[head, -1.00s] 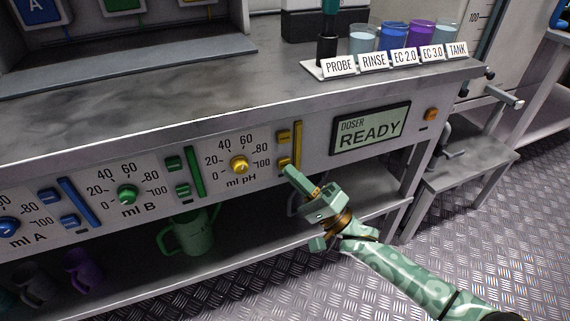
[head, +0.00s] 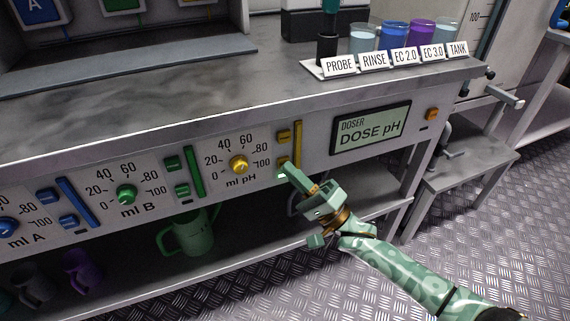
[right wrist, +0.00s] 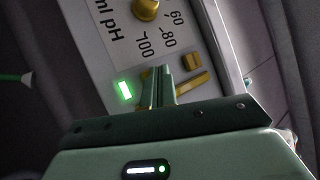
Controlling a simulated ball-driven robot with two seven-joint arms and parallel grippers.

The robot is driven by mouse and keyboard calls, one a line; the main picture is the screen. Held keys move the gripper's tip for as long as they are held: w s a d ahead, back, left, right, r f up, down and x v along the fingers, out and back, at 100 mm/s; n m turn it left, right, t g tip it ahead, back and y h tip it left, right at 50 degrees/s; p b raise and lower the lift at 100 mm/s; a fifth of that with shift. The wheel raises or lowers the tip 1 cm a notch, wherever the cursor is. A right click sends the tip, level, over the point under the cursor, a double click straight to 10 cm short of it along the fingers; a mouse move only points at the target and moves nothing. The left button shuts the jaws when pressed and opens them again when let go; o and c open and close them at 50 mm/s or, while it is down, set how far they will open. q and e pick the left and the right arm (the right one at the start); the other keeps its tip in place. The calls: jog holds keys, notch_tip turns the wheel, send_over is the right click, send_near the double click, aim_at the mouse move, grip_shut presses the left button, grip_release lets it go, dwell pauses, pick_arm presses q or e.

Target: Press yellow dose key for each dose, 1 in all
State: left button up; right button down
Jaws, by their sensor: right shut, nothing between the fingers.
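The yellow pH section of the doser panel has a knob (head: 239,164), an upper yellow key (head: 284,136) and a lower yellow key, mostly hidden behind my right gripper's fingertips. My right gripper (head: 288,169) is shut and empty, its tips at the lower key; whether they still touch it I cannot tell. In the right wrist view, the shut fingers (right wrist: 158,78) cover the lower key's place, with the other yellow key (right wrist: 192,61) beside them. A small lamp (right wrist: 124,90) glows green there. The display (head: 371,129) reads "DOSER DOSE pH". My left gripper is out of view.
Green B controls (head: 127,195) and blue A controls (head: 68,221) lie left on the panel. An orange button (head: 432,114) is right of the display. Labelled cups (head: 393,37) stand on the bench top. A green jug (head: 190,236) is on the shelf below.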

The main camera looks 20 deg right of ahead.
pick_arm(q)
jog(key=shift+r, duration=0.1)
pick_arm(e)
jog(key=shift+s, duration=0.1)
pick_arm(q)
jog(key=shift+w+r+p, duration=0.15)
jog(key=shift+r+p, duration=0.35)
jog(key=shift+p, duration=0.05)
pick_arm(e)
jog(key=shift+s, duration=0.8)
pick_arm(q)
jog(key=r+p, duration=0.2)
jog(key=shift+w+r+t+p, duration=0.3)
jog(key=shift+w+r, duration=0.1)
pick_arm(e)
jog(key=s, duration=0.5)
jog(key=shift+d, duration=0.1)
